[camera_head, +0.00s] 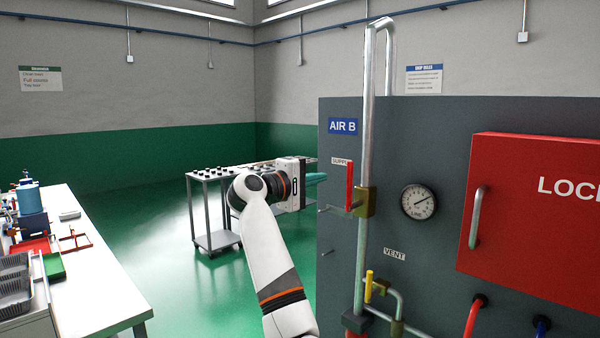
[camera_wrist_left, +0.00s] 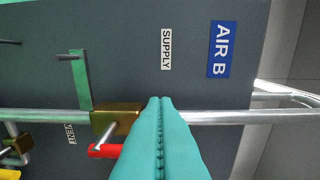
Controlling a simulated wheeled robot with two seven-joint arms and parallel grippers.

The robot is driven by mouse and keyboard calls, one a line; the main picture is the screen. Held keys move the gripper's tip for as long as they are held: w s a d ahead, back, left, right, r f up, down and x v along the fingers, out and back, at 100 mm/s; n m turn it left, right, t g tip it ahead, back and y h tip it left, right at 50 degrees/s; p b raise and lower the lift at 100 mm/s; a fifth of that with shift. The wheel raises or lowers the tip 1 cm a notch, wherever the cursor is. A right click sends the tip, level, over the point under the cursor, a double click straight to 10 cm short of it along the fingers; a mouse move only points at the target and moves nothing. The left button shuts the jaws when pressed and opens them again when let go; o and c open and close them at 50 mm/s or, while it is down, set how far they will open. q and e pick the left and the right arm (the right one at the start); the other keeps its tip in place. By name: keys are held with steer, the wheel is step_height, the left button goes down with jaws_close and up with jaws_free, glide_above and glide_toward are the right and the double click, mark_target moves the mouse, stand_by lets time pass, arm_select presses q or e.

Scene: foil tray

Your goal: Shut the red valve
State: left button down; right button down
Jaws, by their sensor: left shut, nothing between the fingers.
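The red valve handle (camera_head: 349,185) stands upright, parallel to the steel pipe, at the brass valve body (camera_head: 364,202) on the grey panel. The SUPPLY label is just left of it. My left gripper (camera_head: 318,178) is shut and empty, its teal fingers pointing at the panel, left of the handle. In the left wrist view the closed fingers (camera_wrist_left: 160,105) cover part of the scene; a short red part of the handle (camera_wrist_left: 104,150) shows beside them, near the brass body (camera_wrist_left: 115,122). Whether fingers and handle touch, I cannot tell. My right gripper is not in view.
A gauge (camera_head: 418,202) and a red lock box (camera_head: 530,220) are to the right. A cart (camera_head: 214,240) and a white workbench (camera_head: 90,290) stand left.

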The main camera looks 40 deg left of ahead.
mark_target(349, 186)
arm_select(q)
steer(key=d+p, duration=0.1)
steer(key=d, duration=0.1)
steer(key=w+d, duration=0.1)
steer(key=d, duration=0.1)
steer(key=shift+w+p, duration=0.1)
steer(key=shift+p, duration=0.25)
steer(key=shift+d+m, duration=0.2)
steer(key=shift+m, duration=0.1)
